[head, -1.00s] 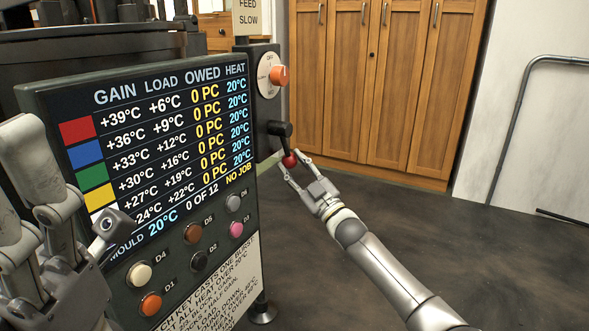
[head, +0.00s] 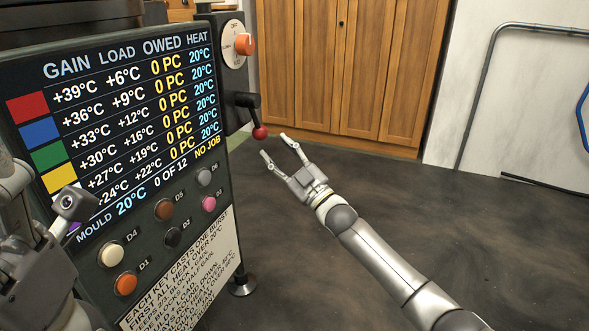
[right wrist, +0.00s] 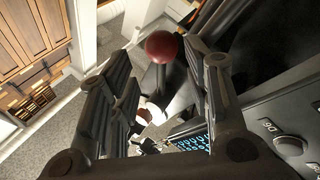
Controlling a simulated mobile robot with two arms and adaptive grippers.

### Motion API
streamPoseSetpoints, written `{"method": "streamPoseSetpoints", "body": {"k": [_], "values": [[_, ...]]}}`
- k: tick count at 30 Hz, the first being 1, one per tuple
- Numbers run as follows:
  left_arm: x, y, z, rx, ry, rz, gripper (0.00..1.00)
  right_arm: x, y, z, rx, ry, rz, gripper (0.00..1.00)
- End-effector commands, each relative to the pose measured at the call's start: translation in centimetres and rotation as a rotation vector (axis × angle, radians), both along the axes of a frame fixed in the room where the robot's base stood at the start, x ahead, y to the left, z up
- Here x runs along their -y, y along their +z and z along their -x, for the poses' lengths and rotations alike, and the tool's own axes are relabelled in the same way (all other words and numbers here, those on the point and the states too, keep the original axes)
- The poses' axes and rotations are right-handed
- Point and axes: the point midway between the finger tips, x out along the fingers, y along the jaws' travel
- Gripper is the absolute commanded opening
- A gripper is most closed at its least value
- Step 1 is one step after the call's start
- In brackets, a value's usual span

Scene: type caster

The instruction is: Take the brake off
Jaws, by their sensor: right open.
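A black lever with a red ball knob (head: 260,132) sticks out from the right side of the machine's panel, below the orange dial; I take it for the brake. The lever hangs down and slightly right. My right gripper (head: 274,146) is open and empty, just below and right of the knob, apart from it. In the right wrist view the red knob (right wrist: 161,46) shows beyond the gap between the two spread fingers. Part of my left arm (head: 40,240) is at the left edge, over the panel's lower left; whether its gripper is open is unclear.
The panel has a display (head: 130,120) reading NO JOB, with several round buttons below it. Wooden cabinets (head: 350,70) stand behind. The dark floor (head: 400,220) to the right is clear.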

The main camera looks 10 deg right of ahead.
Motion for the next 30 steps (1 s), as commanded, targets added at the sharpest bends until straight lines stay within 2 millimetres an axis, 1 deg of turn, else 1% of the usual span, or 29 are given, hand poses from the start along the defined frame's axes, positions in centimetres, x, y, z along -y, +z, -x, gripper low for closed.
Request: {"method": "streamPoseSetpoints", "body": {"k": [1, 6, 12, 17, 30], "values": [[0.0, 0.0, 0.0, 0.000, 0.000, 0.000, 0.58, 0.5, -0.5, 0.8, -0.002, 0.000, 0.002, 0.45], [0.0, 0.0, 0.0, 0.000, 0.000, -0.001, 0.58, 1.8, -1.7, 3.1, -0.001, 0.000, 0.002, 0.45], [0.0, 0.0, 0.0, 0.000, 0.000, -0.001, 0.58, 2.7, -2.4, 4.6, 0.000, 0.000, 0.001, 0.45], [0.0, 0.0, 0.0, 0.000, 0.000, -0.001, 0.58, 3.0, -2.6, 5.0, 0.001, 0.000, 0.001, 0.45], [0.0, 0.0, 0.0, 0.000, 0.000, -0.001, 0.58, 3.0, -2.6, 5.0, 0.000, 0.000, 0.001, 0.45]]}}
